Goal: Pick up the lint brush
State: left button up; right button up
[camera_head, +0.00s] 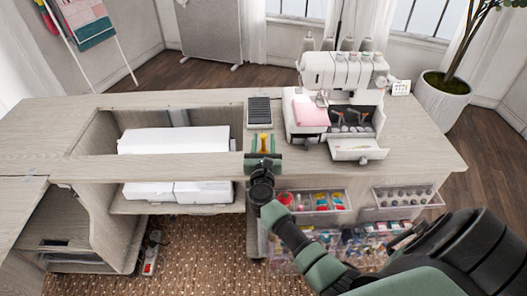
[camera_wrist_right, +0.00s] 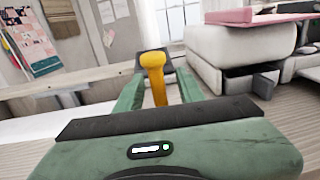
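A yellow handle, which I take for the lint brush (camera_head: 264,141), lies on the cabinet top near its front edge. It also shows in the right wrist view as a yellow stick with a rounded end (camera_wrist_right: 154,62). My right gripper (camera_head: 263,147) is at the front edge of the cabinet top. Its two green fingers are open on either side of the yellow handle, with a visible gap on each side in the right wrist view (camera_wrist_right: 160,92). The lower part of the brush is hidden by the gripper. My left gripper is not in view.
A dark ribbed pad (camera_head: 259,111) lies just behind the brush. A white serger (camera_head: 341,75) with pink cloth (camera_head: 310,110) stands to the right. An open recess with a white machine (camera_head: 172,141) is to the left. Clear drawers (camera_head: 315,201) stick out below the top's right side.

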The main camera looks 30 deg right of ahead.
jog(key=shift+w+d, duration=0.2)
jog(key=shift+w, duration=0.2)
jog(key=shift+c, duration=0.4)
grip_shut()
